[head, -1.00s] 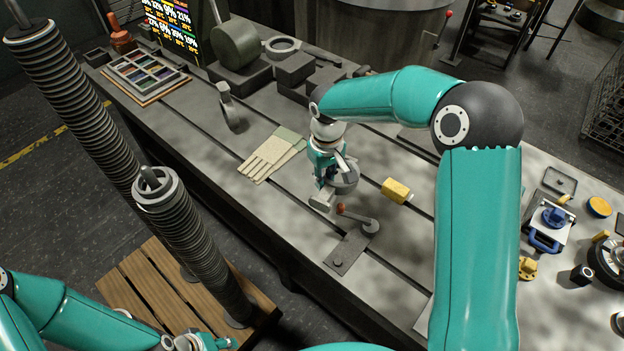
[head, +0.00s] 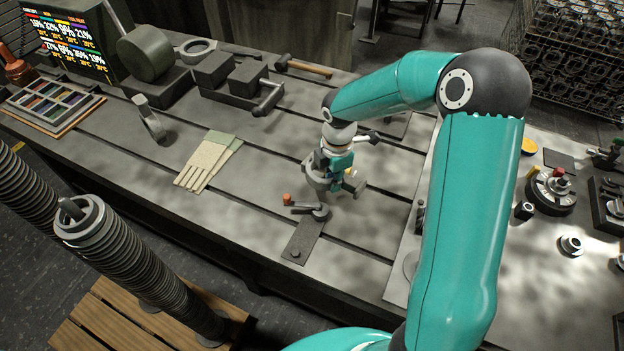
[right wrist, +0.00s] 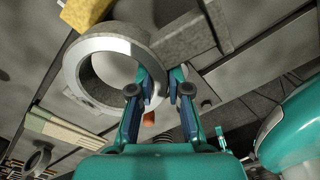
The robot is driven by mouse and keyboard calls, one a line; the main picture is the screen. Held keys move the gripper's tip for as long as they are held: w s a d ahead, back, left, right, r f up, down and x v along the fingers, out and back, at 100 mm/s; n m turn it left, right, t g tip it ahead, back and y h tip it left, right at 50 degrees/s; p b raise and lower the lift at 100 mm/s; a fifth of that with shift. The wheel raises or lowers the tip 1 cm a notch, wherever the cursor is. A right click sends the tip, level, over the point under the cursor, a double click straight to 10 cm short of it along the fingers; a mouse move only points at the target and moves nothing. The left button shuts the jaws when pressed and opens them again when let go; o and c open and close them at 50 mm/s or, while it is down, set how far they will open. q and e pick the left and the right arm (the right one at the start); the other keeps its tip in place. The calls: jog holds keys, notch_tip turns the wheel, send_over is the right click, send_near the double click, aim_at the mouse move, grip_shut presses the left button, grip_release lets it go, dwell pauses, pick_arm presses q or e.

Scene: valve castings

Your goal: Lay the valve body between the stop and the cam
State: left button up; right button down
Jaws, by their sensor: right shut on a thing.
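My right gripper (head: 333,178) is low over the middle of the bench, fingers down. It is shut on the grey valve body (head: 315,175), whose round ring end (right wrist: 78,62) shows large in the right wrist view, left of the fingers (right wrist: 167,88). The cam lever (head: 318,211) with its red knob sits on a flat dark plate just in front of the held part; the orange-red knob (right wrist: 149,118) shows between the fingers in the wrist view. I cannot tell which part is the stop, or whether the valve body touches the bench. My left gripper is out of view.
Dark blocks (head: 232,75) and a hammer (head: 303,67) lie at the back. A yellow block (right wrist: 84,12) is beside the ring. Small parts fill the right side.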

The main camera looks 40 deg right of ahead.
aim_at(337, 204)
jog(key=shift+s+d+f+n, duration=0.1)
jog(key=shift+s+d+n, duration=0.5)
jog(key=shift+n, duration=0.3)
jog(key=shift+w+f+b, duration=0.15)
jog(key=shift+f+b, duration=2.3)
jog(key=shift+f, duration=0.8)
jog(key=shift+f, duration=0.2)
jog(key=c, duration=1.1)
grip_release()
jog(key=shift+o, duration=0.3)
jog(key=shift+f, duration=0.15)
jog(key=r, duration=1.2)
jog(key=shift+s+r, duration=0.1)
jog(key=shift+s, duration=0.1)
